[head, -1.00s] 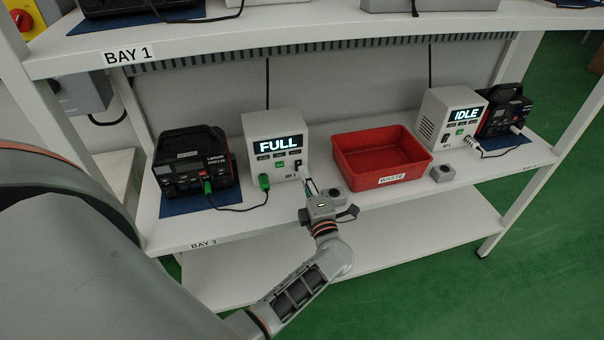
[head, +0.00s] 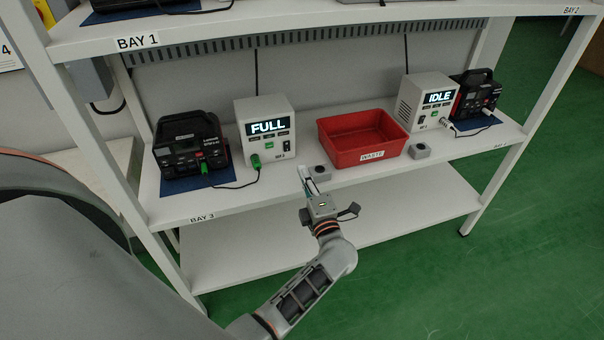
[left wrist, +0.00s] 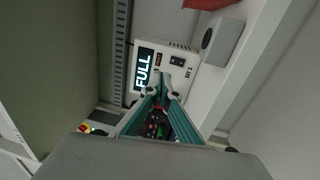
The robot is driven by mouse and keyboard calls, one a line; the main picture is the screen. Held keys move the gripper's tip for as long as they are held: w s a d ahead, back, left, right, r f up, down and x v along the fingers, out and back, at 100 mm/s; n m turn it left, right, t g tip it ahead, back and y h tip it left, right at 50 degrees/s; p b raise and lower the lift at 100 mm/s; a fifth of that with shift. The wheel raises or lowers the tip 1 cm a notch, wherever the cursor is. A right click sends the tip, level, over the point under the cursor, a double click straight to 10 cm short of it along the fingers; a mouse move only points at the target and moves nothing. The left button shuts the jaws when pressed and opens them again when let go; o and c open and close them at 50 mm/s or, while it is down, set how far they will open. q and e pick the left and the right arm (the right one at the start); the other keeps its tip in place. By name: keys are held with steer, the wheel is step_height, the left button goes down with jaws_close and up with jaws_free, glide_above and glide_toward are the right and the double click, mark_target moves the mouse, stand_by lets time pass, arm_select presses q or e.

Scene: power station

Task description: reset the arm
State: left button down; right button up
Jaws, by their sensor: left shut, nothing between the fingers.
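My left gripper (head: 308,180) is shut and empty. It is at the front edge of the middle shelf (head: 285,190), in front of and to the right of the white charger reading FULL (head: 267,135). In the left wrist view its fingers (left wrist: 160,98) come together with the FULL charger (left wrist: 170,65) beyond them, and I cannot tell from that view how far off it is. A black power unit (head: 190,150) stands on a blue mat left of the charger, joined to it by a cable with green plugs. My right gripper is not in view.
A charger reading IDLE (head: 427,103) and another black power unit (head: 472,95) stand further right. Green floor (head: 420,275) lies open in front.

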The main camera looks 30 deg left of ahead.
arm_select(q)
steer(key=shift+s+d, duration=0.1)
stand_by(0.6)
steer(key=s+d+f+m+t+h, duration=0.4)
steer(key=d+m+h, duration=0.35)
steer(key=m, duration=0.45)
steer(key=s+d+f+m+t+h, duration=0.1)
steer(key=s+d+f+m+h, duration=0.2)
steer(key=s+d+m+h, duration=0.5)
steer(key=s+a+f+m+g+h, duration=0.1)
steer(key=s+a+f+m+g, duration=0.1)
steer(key=s+f+m+g, duration=0.5)
steer(key=s+f+m, duration=0.4)
steer(key=s+m, duration=0.1)
steer(key=s, duration=0.2)
steer(key=shift+s+f+h+p, duration=0.2)
steer(key=shift+f+h+p, duration=0.1)
steer(key=shift+f+h, duration=0.1)
